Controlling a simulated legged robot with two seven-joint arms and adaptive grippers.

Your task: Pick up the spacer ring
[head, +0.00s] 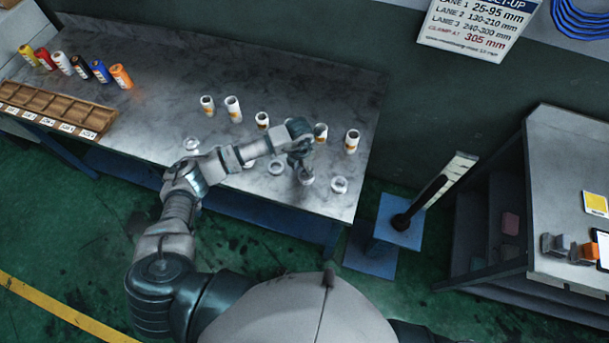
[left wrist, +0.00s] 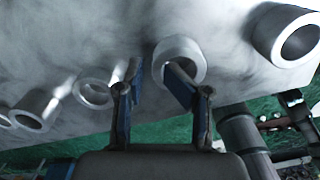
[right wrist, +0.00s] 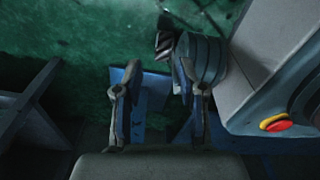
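Several pale spacer rings lie along the front edge of the grey bench; one ring (head: 306,177) is right below my left gripper (head: 303,163). In the left wrist view my left gripper (left wrist: 152,78) is open, its fingers apart. A ring (left wrist: 194,52) shows at its right finger, which overlaps the ring's hole; the left finger is left of the ring. I cannot tell whether either finger touches it. Another ring (left wrist: 94,94) lies left of the fingers. My right gripper (right wrist: 152,82) is open and empty over the floor, out of sight in the head view.
White canisters with orange labels (head: 233,109) stand behind the rings on the bench (head: 150,117). Coloured canisters (head: 121,77) and a wooden compartment tray (head: 60,106) are at the left. A blue stand (head: 399,224) is right of the bench, and a grey cabinet (head: 560,150) stands farther right.

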